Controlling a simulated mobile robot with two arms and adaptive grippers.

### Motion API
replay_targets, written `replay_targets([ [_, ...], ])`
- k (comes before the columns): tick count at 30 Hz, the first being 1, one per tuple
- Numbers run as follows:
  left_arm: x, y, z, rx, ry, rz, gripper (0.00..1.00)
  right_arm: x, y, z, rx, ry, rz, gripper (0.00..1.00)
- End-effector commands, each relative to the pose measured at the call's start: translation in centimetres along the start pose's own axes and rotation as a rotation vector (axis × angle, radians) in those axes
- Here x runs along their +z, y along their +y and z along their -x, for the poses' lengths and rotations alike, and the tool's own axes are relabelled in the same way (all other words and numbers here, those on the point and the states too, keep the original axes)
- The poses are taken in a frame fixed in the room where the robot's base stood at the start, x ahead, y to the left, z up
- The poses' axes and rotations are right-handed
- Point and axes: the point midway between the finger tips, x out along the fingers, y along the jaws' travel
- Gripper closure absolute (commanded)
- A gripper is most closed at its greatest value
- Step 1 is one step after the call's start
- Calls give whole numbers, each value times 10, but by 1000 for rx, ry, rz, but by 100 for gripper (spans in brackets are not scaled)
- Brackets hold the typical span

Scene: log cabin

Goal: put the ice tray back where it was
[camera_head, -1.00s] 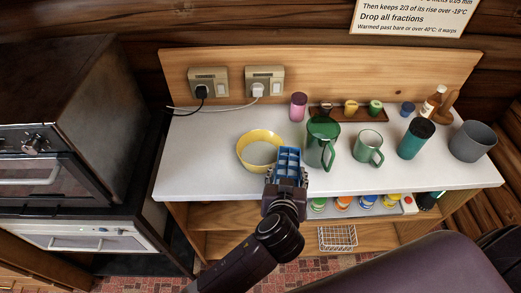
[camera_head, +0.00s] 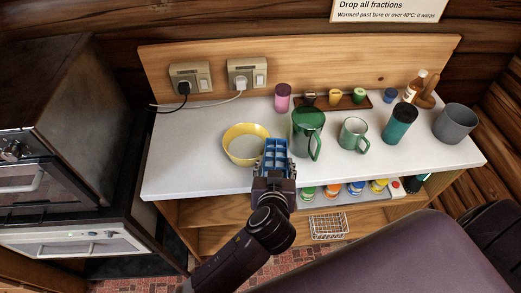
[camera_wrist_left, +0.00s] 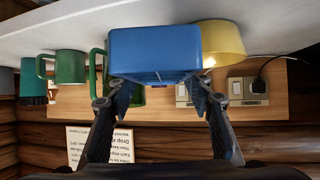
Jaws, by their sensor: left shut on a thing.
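The blue ice tray (camera_head: 276,152) is in my left gripper (camera_head: 273,176), at the front of the white counter between the yellow bowl and the green pitcher. In the left wrist view the ice tray (camera_wrist_left: 155,54) sits between the fingertips of my left gripper (camera_wrist_left: 160,95), which are shut on it. The tray hides part of the yellow bowl there. I cannot tell whether the tray touches the counter. My right gripper is not in view.
The yellow bowl (camera_head: 246,144) is just left of the tray, and the green pitcher (camera_head: 307,132) just right. A green mug (camera_head: 353,133), teal tumbler (camera_head: 399,124) and grey pot (camera_head: 455,123) stand further right. Clear counter (camera_head: 190,150) lies at the left. A shelf holding several colourful jars (camera_head: 333,190) is below.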

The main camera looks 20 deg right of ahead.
Motion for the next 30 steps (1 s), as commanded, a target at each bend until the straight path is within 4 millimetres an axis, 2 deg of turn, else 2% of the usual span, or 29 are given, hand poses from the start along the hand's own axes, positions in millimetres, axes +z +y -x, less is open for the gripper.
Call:
replay_targets([
  [8,-1,-3,-1,-3,1,1,81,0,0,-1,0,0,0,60],
  [11,-3,-15,-5,-16,2,8,81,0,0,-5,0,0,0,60],
  [13,-6,-33,-9,-35,3,18,81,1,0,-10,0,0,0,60],
  [17,-19,-86,-17,-86,7,45,81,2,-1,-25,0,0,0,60],
  [21,-45,-158,-16,-138,11,75,81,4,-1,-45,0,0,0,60],
  [24,-67,-205,-6,-159,12,88,81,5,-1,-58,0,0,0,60],
  [27,-88,-243,9,-167,13,93,81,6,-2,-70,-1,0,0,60],
  [30,-104,-269,25,-165,10,91,81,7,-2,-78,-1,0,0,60],
])
